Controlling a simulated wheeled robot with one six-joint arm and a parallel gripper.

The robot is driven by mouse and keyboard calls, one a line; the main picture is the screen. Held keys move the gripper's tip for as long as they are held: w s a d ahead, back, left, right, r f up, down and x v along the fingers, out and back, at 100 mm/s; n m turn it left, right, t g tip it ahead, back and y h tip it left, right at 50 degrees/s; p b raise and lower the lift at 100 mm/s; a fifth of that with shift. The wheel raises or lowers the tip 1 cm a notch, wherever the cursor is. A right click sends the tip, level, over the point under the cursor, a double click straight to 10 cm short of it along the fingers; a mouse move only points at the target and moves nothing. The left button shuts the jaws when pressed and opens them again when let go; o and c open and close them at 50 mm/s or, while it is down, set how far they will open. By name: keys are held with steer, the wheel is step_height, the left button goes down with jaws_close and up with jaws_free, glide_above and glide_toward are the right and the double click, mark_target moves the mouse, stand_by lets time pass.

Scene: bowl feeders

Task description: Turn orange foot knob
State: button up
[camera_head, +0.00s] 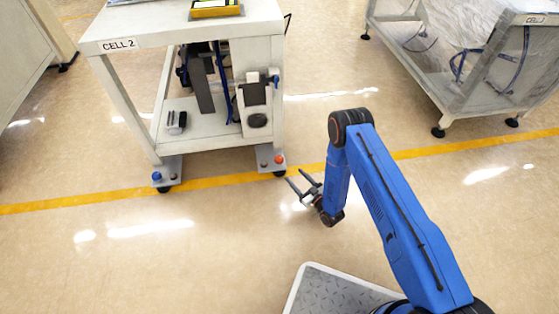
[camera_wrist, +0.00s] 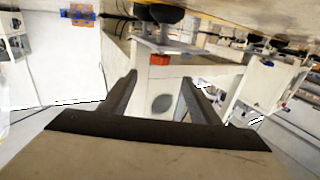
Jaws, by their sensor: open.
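The orange foot knob (camera_head: 279,158) sits on the right foot plate of the CELL 2 cart, near the floor. The orange knob also shows in the wrist view (camera_wrist: 159,59), just beyond and between my finger ends. My gripper (camera_head: 297,177) is low over the floor, a little right of and nearer than the knob. Its two fingers point toward the cart foot. In the wrist view my gripper (camera_wrist: 158,82) is open, with nothing between the fingers, and apart from the knob.
The CELL 2 cart (camera_head: 127,45) stands on casters behind the knob. A blue knob (camera_head: 157,175) is on its left foot plate. Another cart (camera_head: 480,55) stands at the right. The floor in front is clear.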

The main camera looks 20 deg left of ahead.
mark_target(279, 163)
steer(key=x, duration=1.4)
steer(key=shift+w, duration=0.1)
steer(key=c, duration=1.1)
steer(key=shift+o, duration=0.2)
steer(key=shift+m+t+h, duration=0.3)
steer(key=shift+m+t, duration=0.1)
steer(key=shift+t, duration=0.2)
steer(key=shift+a+m+t+h, duration=0.15)
steer(key=shift+m+t+h, duration=0.65)
steer(key=shift+t, duration=0.1)
steer(key=shift+m+t+h, duration=1.15)
steer(key=shift+m+h, duration=0.15)
steer(key=shift+h, duration=0.4)
steer(key=shift+m+t+h, duration=1.15)
steer(key=shift+m+h, duration=0.15)
steer(key=shift+h, duration=0.7)
steer(key=o, duration=1.1)
steer(key=shift+c, duration=0.2)
